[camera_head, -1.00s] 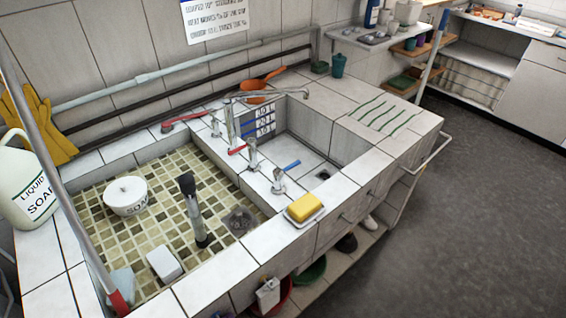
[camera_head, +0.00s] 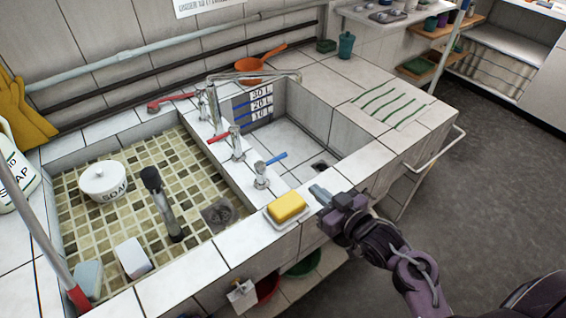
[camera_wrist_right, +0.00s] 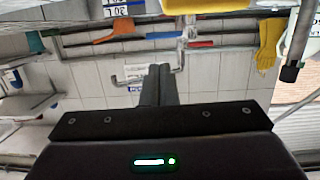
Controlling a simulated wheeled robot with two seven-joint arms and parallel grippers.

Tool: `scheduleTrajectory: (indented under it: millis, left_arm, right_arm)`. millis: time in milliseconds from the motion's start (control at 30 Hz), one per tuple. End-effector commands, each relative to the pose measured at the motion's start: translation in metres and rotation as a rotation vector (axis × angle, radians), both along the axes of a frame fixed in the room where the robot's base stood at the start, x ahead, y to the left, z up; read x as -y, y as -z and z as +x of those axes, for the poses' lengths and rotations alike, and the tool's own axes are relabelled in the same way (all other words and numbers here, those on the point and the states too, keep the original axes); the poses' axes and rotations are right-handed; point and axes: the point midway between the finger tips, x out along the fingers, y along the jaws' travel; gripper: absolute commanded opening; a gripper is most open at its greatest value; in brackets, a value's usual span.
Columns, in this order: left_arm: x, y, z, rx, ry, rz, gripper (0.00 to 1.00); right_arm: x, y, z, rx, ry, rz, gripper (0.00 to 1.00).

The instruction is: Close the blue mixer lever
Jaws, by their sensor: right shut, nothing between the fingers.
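The blue mixer lever (camera_head: 276,158) sits on top of a short chrome tap (camera_head: 261,176) on the divider between the two basins. It points to the right, out over the deep white basin. My right gripper (camera_head: 317,191) is shut and empty, above the front edge of the sink. It is to the right of and nearer than the blue lever, apart from it. In the right wrist view the shut fingers (camera_wrist_right: 160,70) point away toward the back wall. My left gripper is not in view.
A yellow sponge (camera_head: 287,206) on a white dish lies just left of my right gripper. A tap with a red lever (camera_head: 218,138) stands behind the blue one, and a tall chrome spout (camera_head: 212,104) reaches over the basin. An orange pan (camera_head: 253,70) lies at the back.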

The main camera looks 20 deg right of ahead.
Motion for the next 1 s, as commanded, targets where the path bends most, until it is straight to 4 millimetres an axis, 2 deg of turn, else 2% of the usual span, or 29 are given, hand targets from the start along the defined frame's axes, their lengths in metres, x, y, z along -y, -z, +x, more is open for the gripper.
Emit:
scheduleTrajectory:
  millis: [167,500,700,1000]
  left_arm:
    - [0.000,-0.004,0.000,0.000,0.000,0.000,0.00]
    - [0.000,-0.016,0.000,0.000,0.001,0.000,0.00]
    - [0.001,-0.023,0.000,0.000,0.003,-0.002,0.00]
    - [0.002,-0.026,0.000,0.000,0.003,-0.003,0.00]
  right_arm:
    - [-0.005,-0.001,0.016,0.011,-0.003,0.006,0.00]
    - [-0.026,0.012,0.082,0.009,-0.001,0.007,0.00]
    - [-0.037,0.019,0.113,0.008,-0.002,0.005,0.00]
    - [-0.042,0.026,0.130,0.007,-0.002,0.002,0.00]
